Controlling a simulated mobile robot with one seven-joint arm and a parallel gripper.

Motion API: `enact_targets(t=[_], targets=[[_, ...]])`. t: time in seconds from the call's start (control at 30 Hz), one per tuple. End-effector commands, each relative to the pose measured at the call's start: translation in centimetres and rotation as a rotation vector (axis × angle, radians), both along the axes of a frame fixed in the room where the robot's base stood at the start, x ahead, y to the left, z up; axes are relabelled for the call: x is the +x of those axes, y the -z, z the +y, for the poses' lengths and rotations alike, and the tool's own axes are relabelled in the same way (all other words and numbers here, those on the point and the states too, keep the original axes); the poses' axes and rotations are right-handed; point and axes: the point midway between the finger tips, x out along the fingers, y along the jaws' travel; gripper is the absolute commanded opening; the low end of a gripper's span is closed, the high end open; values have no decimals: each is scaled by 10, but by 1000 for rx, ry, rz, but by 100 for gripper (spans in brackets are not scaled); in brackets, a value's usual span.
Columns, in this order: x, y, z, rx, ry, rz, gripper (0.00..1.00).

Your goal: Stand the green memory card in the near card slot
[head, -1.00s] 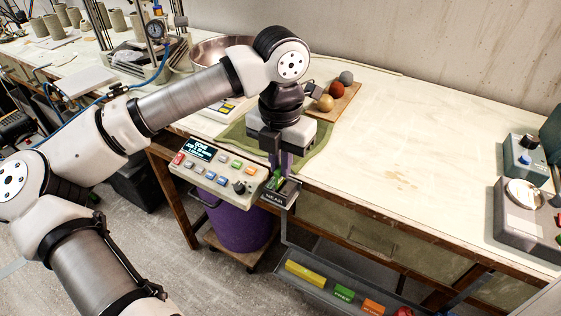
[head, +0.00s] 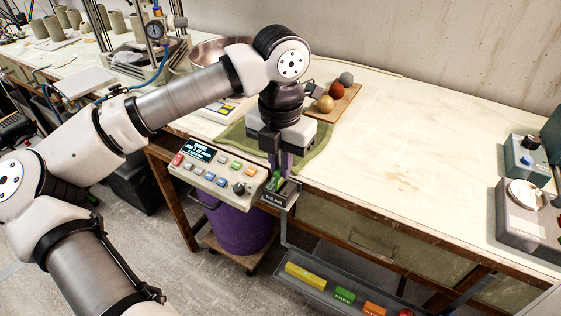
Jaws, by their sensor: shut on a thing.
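The green memory card (head: 279,177) shows as a small green patch at the near card slot (head: 280,193), a dark block with a "NEAR" label at the right end of the control panel (head: 218,173). My gripper (head: 277,168) points down over the slot, shut on the card. The fingers and the block hide most of the card. I cannot tell how deep it sits in the slot or whether it touches the bottom.
A tray (head: 330,290) with yellow, green and orange blocks hangs low at the front. Clay balls on a wooden board (head: 345,98) and a metal bowl (head: 207,50) lie behind my gripper. A purple bucket (head: 240,226) stands below.

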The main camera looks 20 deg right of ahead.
Motion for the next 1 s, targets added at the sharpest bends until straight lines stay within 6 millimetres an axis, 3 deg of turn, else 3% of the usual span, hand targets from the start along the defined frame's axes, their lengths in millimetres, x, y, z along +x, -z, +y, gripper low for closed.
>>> enact_targets(t=[1.0], targets=[[0,22,0,0,0,0,0]])
